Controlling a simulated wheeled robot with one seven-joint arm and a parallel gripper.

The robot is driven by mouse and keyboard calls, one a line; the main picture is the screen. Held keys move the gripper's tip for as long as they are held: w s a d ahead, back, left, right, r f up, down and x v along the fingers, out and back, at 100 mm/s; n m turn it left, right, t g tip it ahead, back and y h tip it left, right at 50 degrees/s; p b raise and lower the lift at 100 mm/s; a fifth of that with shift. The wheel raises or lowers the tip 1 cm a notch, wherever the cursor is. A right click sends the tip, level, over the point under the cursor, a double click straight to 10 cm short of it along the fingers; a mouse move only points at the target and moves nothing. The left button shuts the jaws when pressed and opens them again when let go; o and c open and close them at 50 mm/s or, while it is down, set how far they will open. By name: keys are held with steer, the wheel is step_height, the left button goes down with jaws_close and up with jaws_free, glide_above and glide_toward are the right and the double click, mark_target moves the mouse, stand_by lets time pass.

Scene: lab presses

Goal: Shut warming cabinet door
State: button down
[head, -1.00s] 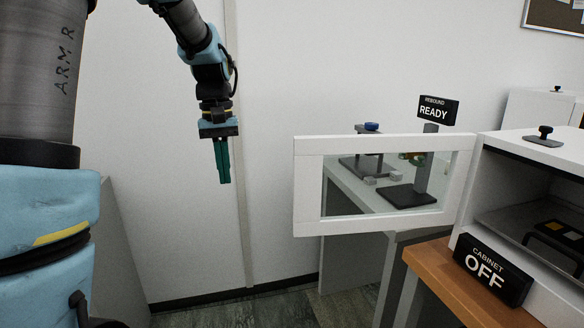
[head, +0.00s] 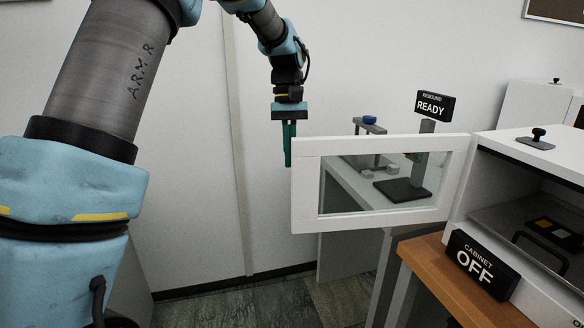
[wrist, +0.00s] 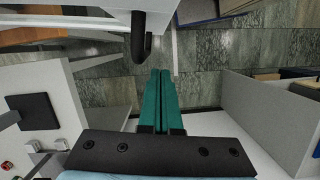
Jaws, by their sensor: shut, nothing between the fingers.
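The warming cabinet (head: 500,210) stands at the right with its front open. Its white-framed glass door (head: 305,190) is swung wide out to the left. My gripper (head: 288,164) has shut green fingers pointing down, just beside the door's free left edge. The door hides part of the fingertips' right side or lies very close to it; I cannot tell whether they touch. In the wrist view my fingers (wrist: 161,85) are together and empty, and a dark door handle (wrist: 141,45) shows close to their tips, with the white door (wrist: 80,18) above.
A sign reading CABINET OFF (head: 482,265) stands on the wooden bench (head: 440,285) before the cabinet. Behind the door are a grey stand with a REBOUND READY sign (head: 433,106) and a blue-topped press (head: 369,121). Free floor (head: 270,300) lies below the door.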

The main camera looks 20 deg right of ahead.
steer(key=shift+s+a+f+p, duration=0.25)
steer(key=shift+s+f+p, duration=0.1)
steer(key=shift+s, duration=0.35)
steer(key=shift+s+a+f+p, duration=0.2)
steer(key=shift+s+f+p, duration=0.15)
steer(key=shift+s, duration=0.4)
steer(key=shift+s+a+f+p, duration=0.25)
steer(key=shift+s+f, duration=0.15)
steer(key=shift+s, duration=0.3)
steer(key=shift+s, duration=0.1)
